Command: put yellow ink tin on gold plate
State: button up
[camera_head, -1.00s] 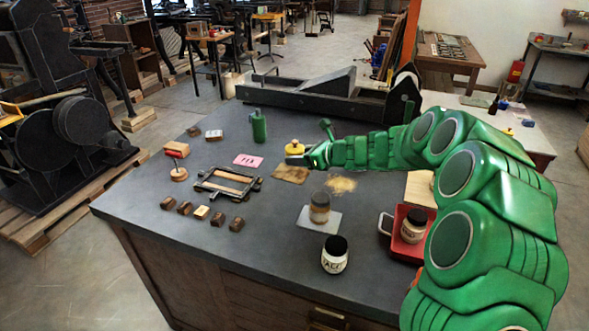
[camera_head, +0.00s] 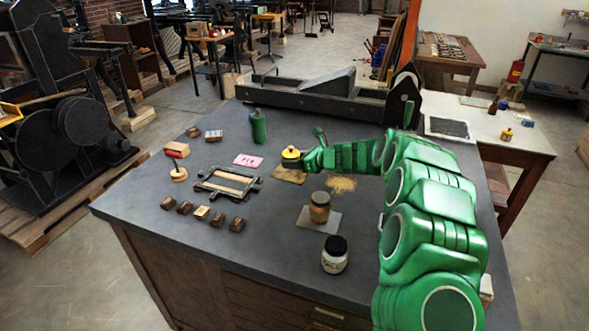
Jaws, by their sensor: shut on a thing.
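The yellow ink tin (camera_head: 291,152), small and round with a dark spot on top, is at the tip of my gripper (camera_head: 301,158), near the middle of the dark table. My gripper is shut on it from the right; the fingers are small and partly hidden. The gold plate (camera_head: 289,176), a flat brownish-gold square, lies on the table just below the tin in the picture. The tin overlaps its far edge in view; I cannot tell whether it touches the plate or hangs above it.
Golden powder (camera_head: 342,184) lies right of the plate. A jar stands on a grey plate (camera_head: 318,222), with a white-labelled jar (camera_head: 334,256) nearer. A green bottle (camera_head: 258,127), pink card (camera_head: 248,160) and black frame (camera_head: 228,184) are left. My arm covers the table's right side.

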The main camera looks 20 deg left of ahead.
aim_at(295, 175)
jog(key=shift+w+a+f, duration=0.2)
jog(key=shift+w+f, duration=0.05)
jog(key=shift+f, duration=1.65)
jog(key=shift+f, duration=0.15)
jog(key=o, duration=1.3)
jog(key=shift+c, duration=0.2)
jog(key=shift+d+r, duration=0.15)
jog(key=shift+r, duration=0.05)
jog(key=v, duration=1.1)
jog(key=shift+s+d+r, duration=0.1)
jog(key=shift+d, duration=0.25)
